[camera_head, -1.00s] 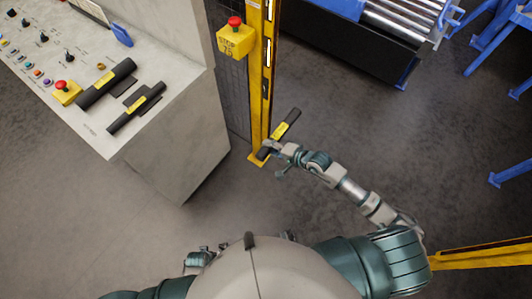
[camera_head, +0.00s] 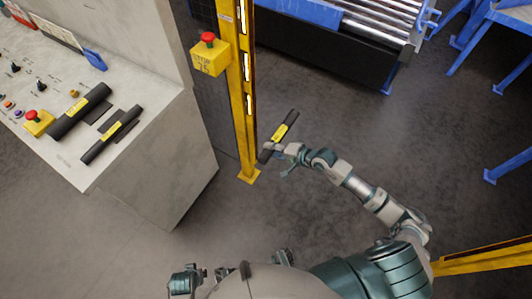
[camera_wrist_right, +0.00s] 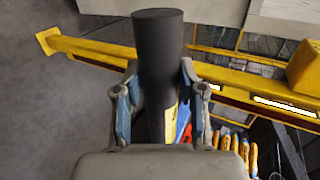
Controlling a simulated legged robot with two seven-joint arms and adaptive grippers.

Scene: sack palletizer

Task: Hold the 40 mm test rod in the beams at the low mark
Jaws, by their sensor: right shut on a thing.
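The test rod (camera_head: 284,126) is a black cylinder with a yellow label, too small to read. My right gripper (camera_head: 270,147) is shut on it near its lower end and holds it slanted, just right of the yellow beam post (camera_head: 245,110). In the right wrist view the rod (camera_wrist_right: 158,50) stands between both fingers of the gripper (camera_wrist_right: 157,95), with the post (camera_wrist_right: 225,70) behind. I cannot tell the rod's height against a low mark. A small part at the bottom edge may be my left gripper (camera_head: 187,281); its fingers are unclear.
A grey console (camera_head: 160,130) stands left with two black rods, one thicker (camera_head: 92,100) and one thinner (camera_head: 97,150). A yellow box with a red button (camera_head: 210,60) is on the post. A roller conveyor (camera_head: 370,25) is behind.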

